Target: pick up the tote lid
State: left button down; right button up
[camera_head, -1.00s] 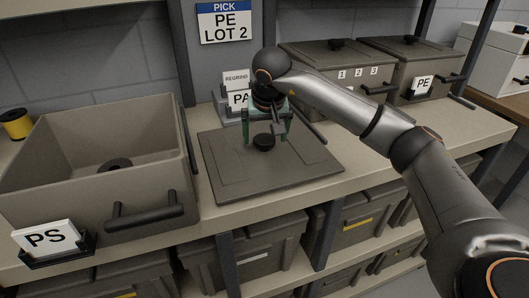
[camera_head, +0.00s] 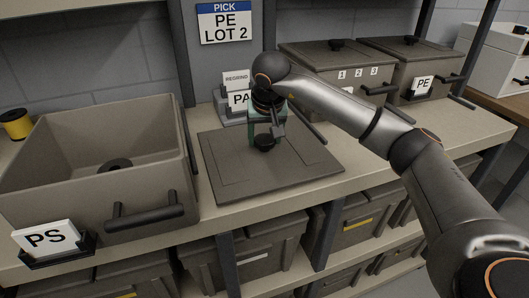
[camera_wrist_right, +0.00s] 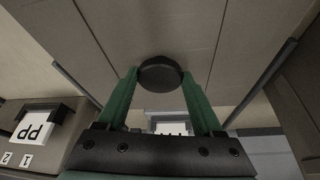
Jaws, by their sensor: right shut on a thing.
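The tote lid (camera_head: 280,178) is a flat grey-brown panel lying on the shelf top, with a round black knob (camera_head: 264,145) in its middle. My right gripper (camera_head: 266,137) has green fingers and points down over the lid. It is shut on the knob. In the right wrist view the knob (camera_wrist_right: 160,74) sits between the two green fingertips, with the lid (camera_wrist_right: 215,35) behind it. My left gripper is not in view.
An open tote (camera_head: 98,170) labelled PS stands left of the lid, with a black round thing inside. Lidded totes (camera_head: 338,72) stand at the back right. A PA card (camera_head: 238,100) stands behind the lid. More totes (camera_head: 258,248) fill the lower shelf.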

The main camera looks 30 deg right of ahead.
grip_shut()
